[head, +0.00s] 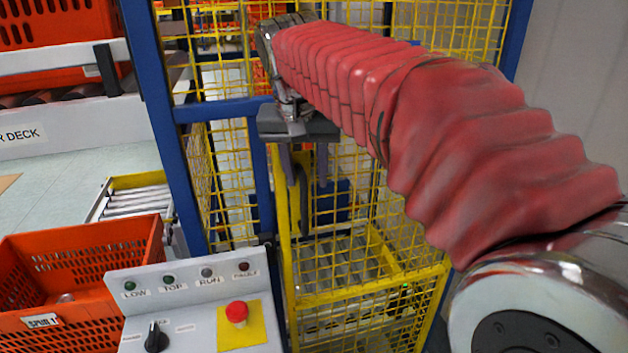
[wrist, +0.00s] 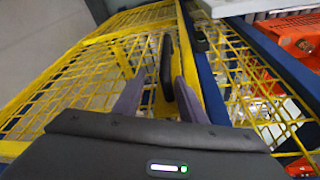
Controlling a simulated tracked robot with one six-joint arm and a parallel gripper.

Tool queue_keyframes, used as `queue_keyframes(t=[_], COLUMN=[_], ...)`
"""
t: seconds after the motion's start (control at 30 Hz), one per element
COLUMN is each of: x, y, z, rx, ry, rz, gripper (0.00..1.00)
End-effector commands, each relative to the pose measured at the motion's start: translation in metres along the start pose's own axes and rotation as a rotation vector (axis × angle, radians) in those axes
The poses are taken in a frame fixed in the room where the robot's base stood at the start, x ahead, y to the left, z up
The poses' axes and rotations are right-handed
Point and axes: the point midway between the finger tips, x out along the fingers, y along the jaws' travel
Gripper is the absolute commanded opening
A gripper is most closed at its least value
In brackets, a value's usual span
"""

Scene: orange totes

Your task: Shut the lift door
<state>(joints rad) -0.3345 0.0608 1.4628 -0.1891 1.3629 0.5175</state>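The lift door (head: 372,287) is a yellow mesh panel in a yellow frame, below and beyond my arm in the head view. It also fills the left of the wrist view (wrist: 75,85). A black upright handle (head: 303,200) is on its left stile; it also shows in the wrist view (wrist: 167,72). My gripper (head: 305,178) points down at the handle with its two grey-purple fingers apart. In the wrist view the handle shows between the fingertips (wrist: 158,92), closer to the right finger. I cannot tell whether either finger touches it.
A blue post (head: 262,195) stands beside the door's handle edge. A control box (head: 195,300) with a red button is at the front. Orange totes (head: 80,270) and a roller conveyor (head: 135,200) are at the left. Yellow mesh fencing (head: 225,75) stands behind.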

Motion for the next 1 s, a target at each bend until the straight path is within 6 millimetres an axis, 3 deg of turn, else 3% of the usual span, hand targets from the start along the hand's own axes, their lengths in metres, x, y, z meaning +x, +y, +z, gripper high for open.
queue_keyframes(t=[0.1,0.4,0.47,1.0], x=[-0.009,-0.009,-0.011,-0.031], y=[0.003,0.003,-0.008,-0.012], z=[-0.003,-0.002,0.0,0.002], rx=[0.004,0.003,-0.002,-0.002], ry=[0.004,-0.002,0.002,-0.001], rz=[0.003,0.006,0.011,0.009], gripper=[0.31,0.31,0.31,0.31])
